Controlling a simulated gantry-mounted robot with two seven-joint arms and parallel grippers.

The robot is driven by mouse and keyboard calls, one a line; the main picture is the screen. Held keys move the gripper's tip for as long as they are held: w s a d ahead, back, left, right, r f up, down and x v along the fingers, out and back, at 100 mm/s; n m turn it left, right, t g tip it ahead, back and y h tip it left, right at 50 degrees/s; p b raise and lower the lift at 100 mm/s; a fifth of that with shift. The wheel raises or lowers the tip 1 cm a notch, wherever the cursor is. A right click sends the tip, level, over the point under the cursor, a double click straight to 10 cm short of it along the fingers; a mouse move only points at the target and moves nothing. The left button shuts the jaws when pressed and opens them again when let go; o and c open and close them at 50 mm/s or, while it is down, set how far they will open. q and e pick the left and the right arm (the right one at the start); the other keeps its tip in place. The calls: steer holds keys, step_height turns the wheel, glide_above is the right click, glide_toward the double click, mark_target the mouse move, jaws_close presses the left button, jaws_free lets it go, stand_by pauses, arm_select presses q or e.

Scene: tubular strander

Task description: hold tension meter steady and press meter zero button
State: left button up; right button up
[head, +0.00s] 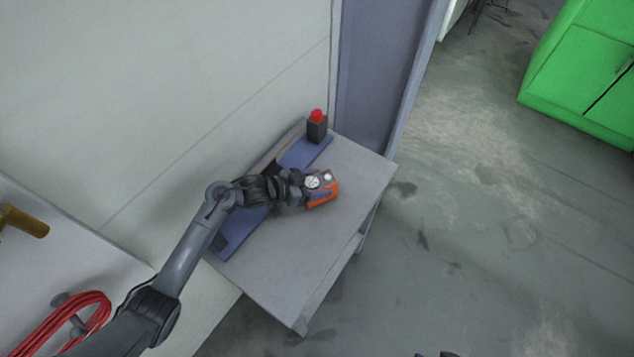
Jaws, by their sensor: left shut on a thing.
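The tension meter (323,199) is an orange body with a pale round dial and a small light round spot beside it on its top face. It is over the grey side table, near the table's middle right. My left gripper (300,187) is shut on the meter from its left side. The gripper hides part of the meter, and I cannot tell whether it rests on the table. The light spot may be the zero button, but it is too small to be sure. My right gripper is not clearly in view.
The grey table (345,165) carries a blue mat (309,151) along its wall side. A dark block with a red top (317,125) stands at its far corner. Red coiled cable (85,318) is at lower left. A green cabinet (585,75) is at upper right; open floor lies between.

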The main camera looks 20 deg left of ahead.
jaws_close()
stand_by(1.4)
